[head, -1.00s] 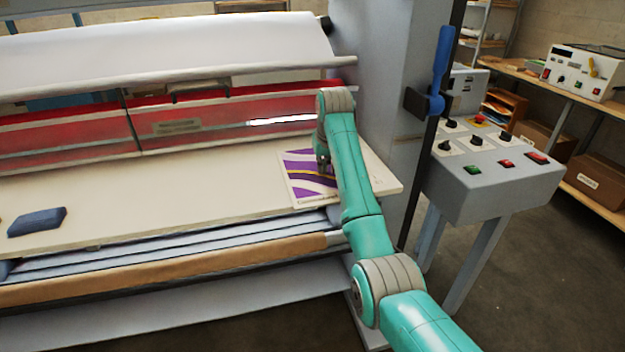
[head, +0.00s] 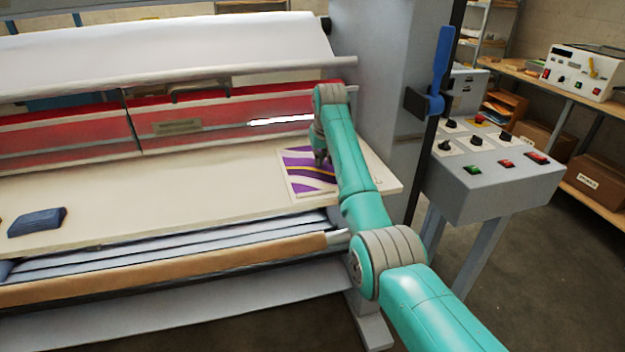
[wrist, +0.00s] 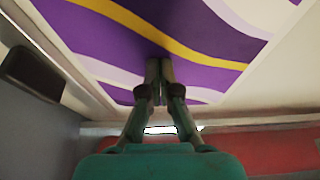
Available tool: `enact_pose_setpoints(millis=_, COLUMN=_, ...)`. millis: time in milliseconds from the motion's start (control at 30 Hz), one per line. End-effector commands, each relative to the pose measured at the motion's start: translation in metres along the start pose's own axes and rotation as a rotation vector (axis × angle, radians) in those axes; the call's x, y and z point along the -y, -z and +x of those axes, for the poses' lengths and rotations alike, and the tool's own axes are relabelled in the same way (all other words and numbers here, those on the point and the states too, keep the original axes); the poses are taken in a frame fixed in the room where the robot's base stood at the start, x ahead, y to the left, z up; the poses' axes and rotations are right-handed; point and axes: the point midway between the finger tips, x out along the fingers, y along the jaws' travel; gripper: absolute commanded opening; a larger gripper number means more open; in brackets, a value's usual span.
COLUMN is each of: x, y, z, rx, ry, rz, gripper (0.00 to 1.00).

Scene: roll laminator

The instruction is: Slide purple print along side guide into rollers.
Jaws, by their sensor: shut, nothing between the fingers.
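The purple print (head: 300,170), with white and yellow wavy bands, lies flat on the cream feed table at its right end, below the red cover. My gripper (head: 321,158) points down over the print, its fingers shut and empty. In the wrist view the closed fingertips (wrist: 159,68) are at the print's surface (wrist: 110,35), seemingly touching it. My arm hides the print's right part in the head view. A pale straight strip (wrist: 88,97), possibly the side guide, runs along the print's left side in the wrist view. A bright slot (head: 282,121) shows in the red cover; the nip itself is not clear.
A dark blue block (head: 37,221) lies at the table's left. The red cover (head: 200,120) spans the back of the table (head: 150,200). A grey upright (head: 375,90) and control panel (head: 490,165) stand right. The table's middle is clear.

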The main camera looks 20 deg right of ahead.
Motion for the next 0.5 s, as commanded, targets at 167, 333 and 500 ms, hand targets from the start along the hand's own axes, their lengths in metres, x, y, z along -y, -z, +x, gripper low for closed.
enact_pose_setpoints(millis=167, x=-0.001, y=-0.001, z=0.002, rx=0.003, ry=0.000, rz=0.000, gripper=0.00)
enact_pose_setpoints(millis=333, x=-0.001, y=0.000, z=0.003, rx=0.004, ry=0.000, rz=0.001, gripper=0.00)
enact_pose_setpoints(millis=500, x=-0.001, y=0.010, z=0.006, rx=0.005, ry=-0.001, rz=0.001, gripper=0.00)
